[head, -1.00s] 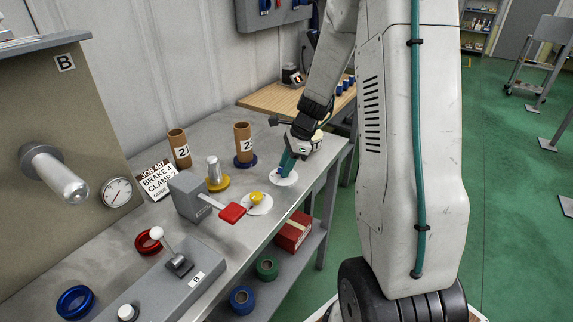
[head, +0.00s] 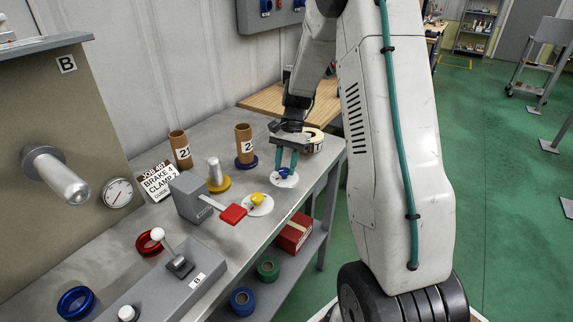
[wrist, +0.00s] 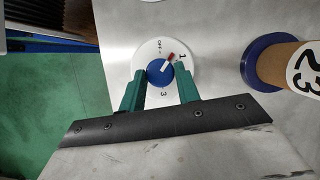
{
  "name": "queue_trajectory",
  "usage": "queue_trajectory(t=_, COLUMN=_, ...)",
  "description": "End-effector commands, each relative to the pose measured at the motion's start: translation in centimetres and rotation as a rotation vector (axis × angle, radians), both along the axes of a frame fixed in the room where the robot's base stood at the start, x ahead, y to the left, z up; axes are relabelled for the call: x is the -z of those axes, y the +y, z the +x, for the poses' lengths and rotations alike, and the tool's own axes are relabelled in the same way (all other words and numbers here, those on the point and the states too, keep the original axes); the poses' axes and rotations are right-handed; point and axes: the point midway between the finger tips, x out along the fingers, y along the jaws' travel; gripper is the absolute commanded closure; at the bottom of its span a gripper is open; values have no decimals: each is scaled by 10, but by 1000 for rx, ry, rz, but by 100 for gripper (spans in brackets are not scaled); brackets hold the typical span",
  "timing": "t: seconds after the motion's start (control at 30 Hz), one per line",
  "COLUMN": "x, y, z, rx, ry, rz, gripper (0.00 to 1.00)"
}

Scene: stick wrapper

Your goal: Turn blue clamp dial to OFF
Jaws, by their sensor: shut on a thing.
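The blue clamp dial (head: 284,172) sits on a round white plate (head: 285,181) at the far right end of the grey bench. In the wrist view the blue knob (wrist: 156,73) has a white pointer with a red tip (wrist: 170,57). The pointer lies between OFF and 1 on the plate; a 3 shows on the near side. My gripper (head: 287,167) comes down from above with its green fingers either side of the knob, shut on it. The wrist view shows the fingers (wrist: 160,84) flanking it.
A yellow dial (head: 257,199) on its own white plate is to the left, beside a red-handled lever (head: 232,213). A brown tube on a blue base (head: 246,162) stands behind. The bench's front edge is near.

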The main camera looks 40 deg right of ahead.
Motion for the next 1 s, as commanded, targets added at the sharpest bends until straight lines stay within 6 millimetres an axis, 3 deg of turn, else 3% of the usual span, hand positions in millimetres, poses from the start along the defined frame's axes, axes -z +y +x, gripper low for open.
queue_trajectory(t=0.5, x=-2, y=2, z=6, rx=-451, ry=-7, rz=-5, gripper=90)
queue_trajectory(t=1.0, x=-2, y=3, z=7, rx=-649, ry=-8, rz=-6, gripper=90)
